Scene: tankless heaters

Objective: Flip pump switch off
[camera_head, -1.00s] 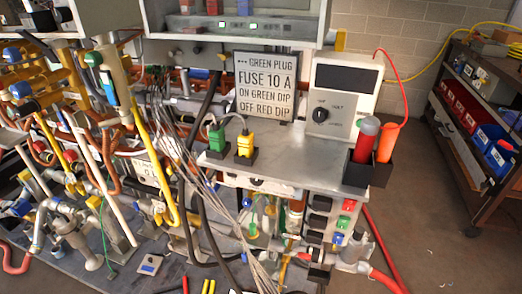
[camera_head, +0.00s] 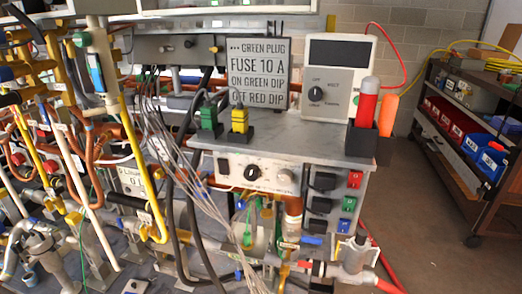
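No label marks a pump switch that I can read. A grey control box has a front panel (camera_head: 285,160) with a small black switch (camera_head: 223,166), a black dial (camera_head: 252,173) and a pale knob (camera_head: 285,177). On its right part sit a red switch (camera_head: 355,179), a green switch (camera_head: 349,203) and a blue switch (camera_head: 344,226), beside several black blocks (camera_head: 320,204). I cannot tell any switch position. Neither of my grippers is in view.
On the box top stand a green plug (camera_head: 208,117), a yellow plug (camera_head: 239,119), a sign (camera_head: 258,65), a meter (camera_head: 334,75) and a holder with red and orange handles (camera_head: 366,105). Pipes and loose wires crowd the left. A shelf cart (camera_head: 470,130) stands right; floor between is mostly clear.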

